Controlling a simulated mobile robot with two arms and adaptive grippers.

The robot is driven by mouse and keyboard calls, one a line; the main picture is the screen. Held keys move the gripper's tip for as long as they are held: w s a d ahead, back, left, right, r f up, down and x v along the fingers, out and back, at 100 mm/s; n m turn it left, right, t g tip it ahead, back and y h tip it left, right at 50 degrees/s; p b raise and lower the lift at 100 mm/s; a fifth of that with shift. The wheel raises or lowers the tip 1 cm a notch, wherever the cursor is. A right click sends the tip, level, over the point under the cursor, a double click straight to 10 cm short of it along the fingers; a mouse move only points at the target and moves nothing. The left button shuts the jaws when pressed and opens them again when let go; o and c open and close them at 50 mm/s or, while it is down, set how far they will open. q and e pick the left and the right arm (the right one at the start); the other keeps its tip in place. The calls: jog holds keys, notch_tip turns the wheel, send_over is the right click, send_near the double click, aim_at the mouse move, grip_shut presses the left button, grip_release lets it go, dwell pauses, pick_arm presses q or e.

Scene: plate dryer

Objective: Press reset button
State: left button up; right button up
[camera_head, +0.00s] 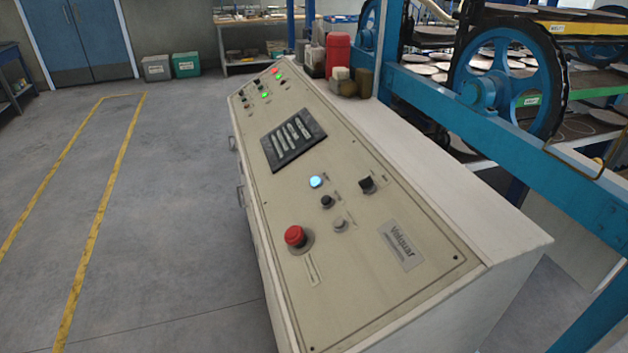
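The control console (375,295) stands in the middle with a sloped cream panel. On its near part are a large red mushroom button (295,236), a lit pale blue button (316,182), a black knob (327,201), a grey-white button (340,224) and a black selector switch (366,184). The labels beside them are too small to read, so I cannot tell which one is the reset button. Farther up are a dark display panel (293,140) and several small buttons, some lit green (265,95) or red. Neither of my grippers is in view.
The blue-framed dryer (510,90) with a large wheel and plate racks stands close on the right. A red container (338,52) and small jars sit on the console's far end. Open grey floor (180,200) with yellow lines lies to the left.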

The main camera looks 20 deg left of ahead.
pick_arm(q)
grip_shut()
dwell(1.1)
